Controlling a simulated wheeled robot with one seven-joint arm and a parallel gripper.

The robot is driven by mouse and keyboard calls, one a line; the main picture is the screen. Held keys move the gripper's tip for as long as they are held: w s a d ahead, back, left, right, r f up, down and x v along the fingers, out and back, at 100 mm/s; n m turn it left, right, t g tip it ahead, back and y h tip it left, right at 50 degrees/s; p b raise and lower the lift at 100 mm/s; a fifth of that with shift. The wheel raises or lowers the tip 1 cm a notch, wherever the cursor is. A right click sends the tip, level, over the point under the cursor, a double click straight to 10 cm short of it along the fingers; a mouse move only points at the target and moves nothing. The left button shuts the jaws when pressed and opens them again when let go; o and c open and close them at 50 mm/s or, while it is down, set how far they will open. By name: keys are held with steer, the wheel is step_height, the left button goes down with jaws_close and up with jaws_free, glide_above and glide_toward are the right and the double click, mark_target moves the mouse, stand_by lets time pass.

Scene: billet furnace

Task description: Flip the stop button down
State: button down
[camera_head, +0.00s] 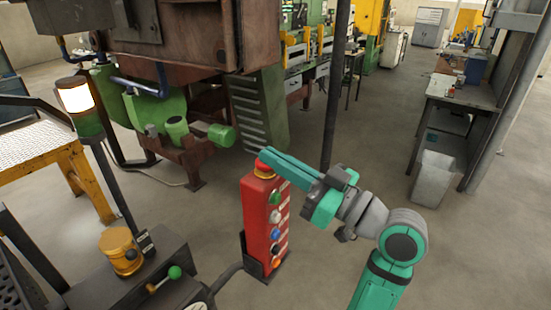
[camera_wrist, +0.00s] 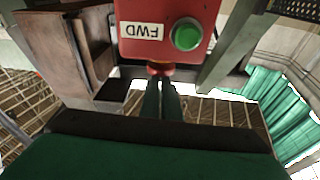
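The red control box (camera_head: 265,220) stands upright in the middle of the head view, with a column of coloured buttons down its side. The red stop button (camera_head: 263,170) sits on its top, partly hidden by my gripper (camera_head: 266,156). In the wrist view the box face (camera_wrist: 160,20) appears upside down with a "FWD" label and a green button (camera_wrist: 186,36). The stop button (camera_wrist: 160,69) shows just beyond my fingertips (camera_wrist: 161,82). The fingers lie close together with nothing visible between them. They are at or just above the button; contact is unclear.
A lamp post (camera_head: 75,100) and a dark console with a green-knobbed lever (camera_head: 174,272) stand left of the box. Green and brown machinery (camera_head: 180,100) is behind. A dark vertical pole (camera_head: 336,90) rises behind my gripper. The floor to the right is open.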

steer(key=shift+w+d+r, duration=0.1)
steer(key=shift+w+r, duration=0.05)
steer(key=shift+r, duration=0.75)
steer(key=shift+w+d+r, duration=0.1)
steer(key=shift+r, duration=0.8)
steer(key=v, duration=0.9)
steer(key=shift+s+r, duration=0.2)
steer(key=shift+s, duration=0.1)
steer(key=shift+w+d, duration=0.1)
